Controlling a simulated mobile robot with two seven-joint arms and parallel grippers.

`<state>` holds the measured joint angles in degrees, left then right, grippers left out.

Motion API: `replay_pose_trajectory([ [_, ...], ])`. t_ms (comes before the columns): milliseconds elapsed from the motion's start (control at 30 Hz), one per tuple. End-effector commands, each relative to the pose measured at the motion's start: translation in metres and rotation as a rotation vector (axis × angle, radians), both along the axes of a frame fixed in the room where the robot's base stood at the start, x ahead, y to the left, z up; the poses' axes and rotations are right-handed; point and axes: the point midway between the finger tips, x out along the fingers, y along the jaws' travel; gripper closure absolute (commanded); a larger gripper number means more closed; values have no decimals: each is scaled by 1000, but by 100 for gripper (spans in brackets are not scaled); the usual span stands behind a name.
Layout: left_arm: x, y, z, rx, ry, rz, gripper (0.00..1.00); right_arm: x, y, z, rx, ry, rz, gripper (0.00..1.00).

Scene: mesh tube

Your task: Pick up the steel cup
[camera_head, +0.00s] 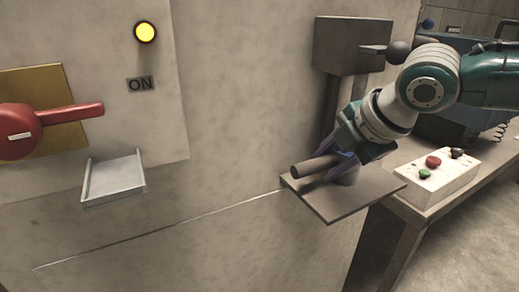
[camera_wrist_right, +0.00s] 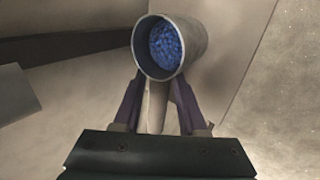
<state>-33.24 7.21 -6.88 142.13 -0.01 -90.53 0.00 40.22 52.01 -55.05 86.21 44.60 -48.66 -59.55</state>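The steel cup (camera_wrist_right: 192,38) shows in the right wrist view with its round mouth turned to the camera and blue granules (camera_wrist_right: 165,46) inside. My right gripper (camera_wrist_right: 157,82) has its two purple fingers apart, reaching up to the cup's near side. The cup's rim hides the fingertips, so I cannot tell if they press on it. A pale rod-like part (camera_wrist_right: 158,108) shows between the fingers. In the head view my right gripper (camera_head: 335,163) is low over a small shelf (camera_head: 365,200), with a dark rod-like piece (camera_head: 312,166) at its fingers. My left gripper is out of view.
The shelf juts from a pale wall. On the wall are a red lever (camera_head: 60,118), a lit yellow lamp (camera_head: 145,32) and a metal tray (camera_head: 115,180). A grey box (camera_head: 345,45) is above, behind my right arm. A button box (camera_head: 435,175) stands on a bench at right.

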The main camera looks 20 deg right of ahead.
Motion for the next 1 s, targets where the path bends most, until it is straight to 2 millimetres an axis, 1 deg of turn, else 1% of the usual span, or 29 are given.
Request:
replay_pose_trajectory([
  [33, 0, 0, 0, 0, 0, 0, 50, 0, 0, 0, 0, 0, 0, 66],
  [333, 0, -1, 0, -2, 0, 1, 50, 0, 0, 0, 0, 0, 0, 100],
  [1000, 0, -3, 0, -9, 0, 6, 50, 0, 0, 0, 0, 1, 0, 100],
])
